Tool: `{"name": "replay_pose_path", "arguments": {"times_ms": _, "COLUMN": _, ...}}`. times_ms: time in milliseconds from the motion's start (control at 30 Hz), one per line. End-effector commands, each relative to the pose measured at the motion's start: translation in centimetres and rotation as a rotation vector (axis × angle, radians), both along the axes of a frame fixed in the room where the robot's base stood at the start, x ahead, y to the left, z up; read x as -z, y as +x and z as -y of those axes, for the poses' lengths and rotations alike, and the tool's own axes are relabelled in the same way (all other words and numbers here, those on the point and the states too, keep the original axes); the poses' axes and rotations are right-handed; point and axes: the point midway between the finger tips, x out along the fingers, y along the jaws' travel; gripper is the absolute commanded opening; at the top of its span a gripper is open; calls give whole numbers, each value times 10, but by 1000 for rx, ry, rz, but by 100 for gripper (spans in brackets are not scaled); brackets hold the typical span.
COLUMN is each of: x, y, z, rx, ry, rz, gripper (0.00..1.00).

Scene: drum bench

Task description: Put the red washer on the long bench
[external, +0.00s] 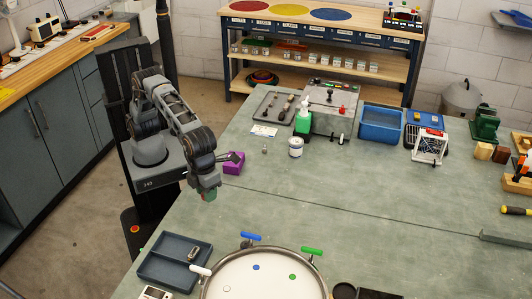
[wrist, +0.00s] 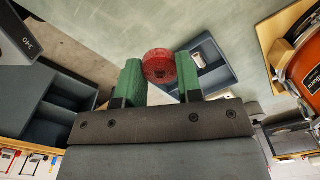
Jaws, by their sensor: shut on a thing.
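The red washer (wrist: 159,65) shows in the wrist view as a round red piece between the two green finger pads. My gripper (wrist: 158,75) is shut on it. In the external view my gripper (external: 208,192) hangs just above or beside the left edge of the large green-topped bench (external: 330,215), and the washer cannot be made out there. A wood-topped counter (external: 60,65) with grey cabinets runs along the left wall. The frames do not settle which of these surfaces is the long bench.
A purple block (external: 233,165) lies close to my gripper. A two-part grey tray (external: 165,262) and a drum (external: 265,275) are at the front. A white can (external: 296,147), a green bottle (external: 303,122) and a blue bin (external: 381,124) stand farther back. The bench's middle is clear.

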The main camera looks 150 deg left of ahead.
Motion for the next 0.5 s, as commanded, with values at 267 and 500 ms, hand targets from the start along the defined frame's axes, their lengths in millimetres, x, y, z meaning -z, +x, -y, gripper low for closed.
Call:
{"name": "replay_pose_path", "arguments": {"times_ms": 267, "x": 25, "y": 58, "z": -8, "rx": 10, "ry": 0, "rz": -2, "gripper": 8}}
{"name": "replay_pose_path", "arguments": {"times_ms": 500, "x": 58, "y": 96, "z": -14, "rx": 9, "ry": -1, "rz": -5, "gripper": 8}}
